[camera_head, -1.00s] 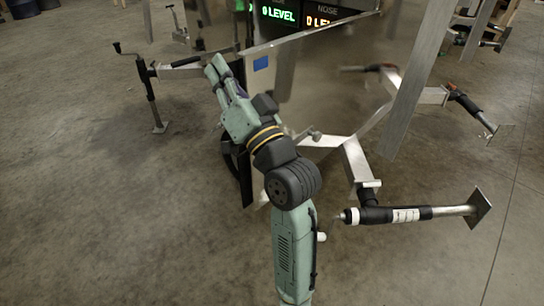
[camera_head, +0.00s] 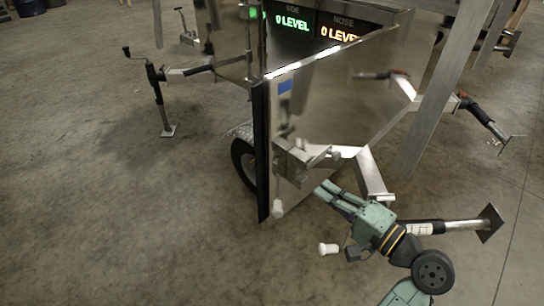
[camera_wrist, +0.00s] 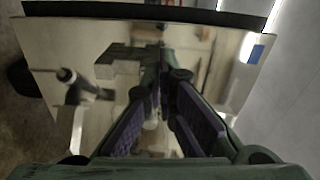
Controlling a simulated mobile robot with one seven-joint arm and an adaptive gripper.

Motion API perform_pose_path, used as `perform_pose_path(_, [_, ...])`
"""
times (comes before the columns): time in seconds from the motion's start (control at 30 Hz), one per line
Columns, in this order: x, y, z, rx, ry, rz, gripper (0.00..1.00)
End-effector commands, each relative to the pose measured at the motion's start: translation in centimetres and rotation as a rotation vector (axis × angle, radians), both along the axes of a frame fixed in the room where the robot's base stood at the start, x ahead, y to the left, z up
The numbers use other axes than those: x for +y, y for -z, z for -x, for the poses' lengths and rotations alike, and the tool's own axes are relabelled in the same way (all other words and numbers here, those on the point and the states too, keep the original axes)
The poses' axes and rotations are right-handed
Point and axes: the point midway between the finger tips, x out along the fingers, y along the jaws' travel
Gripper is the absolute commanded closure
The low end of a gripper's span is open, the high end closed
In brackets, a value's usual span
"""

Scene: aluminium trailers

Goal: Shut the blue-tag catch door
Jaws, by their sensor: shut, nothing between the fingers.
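The blue-tag catch door (camera_head: 330,100) is a shiny metal panel standing out from the trailer in the head view, with a black strip down its left edge. Its blue tag (camera_head: 285,86) is near the upper left corner. A metal catch with a handle (camera_head: 295,157) is on the door's lower left. My gripper (camera_head: 322,190) is shut and empty, in front of the door's lower part, right of and below the catch. I cannot tell whether it touches the panel. In the wrist view the fingers point at the door face, with the blue tag (camera_wrist: 257,53) upper right.
Two level displays (camera_head: 315,27) are on the trailer behind the door. A jack leg (camera_head: 160,100) stands at the left. Another jack (camera_head: 455,228) with a square foot extends behind my wrist at the right. A sloping metal beam (camera_head: 445,90) is at the right.

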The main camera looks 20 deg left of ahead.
Motion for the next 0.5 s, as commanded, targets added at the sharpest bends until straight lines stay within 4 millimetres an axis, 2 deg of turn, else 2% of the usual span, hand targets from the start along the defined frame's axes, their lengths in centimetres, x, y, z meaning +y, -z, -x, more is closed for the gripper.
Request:
perform_pose_path(0.07, [-1.4,0.5,1.2,0.044,-0.013,-0.018,1.0])
perform_pose_path(0.17, [-1.6,0.8,1.7,0.065,-0.027,-0.028,1.0])
perform_pose_path(0.37, [1.0,0.7,0.8,0.065,-0.033,-0.027,1.0])
perform_pose_path(0.5, [3.9,0.6,-0.3,0.066,-0.033,-0.027,1.0])
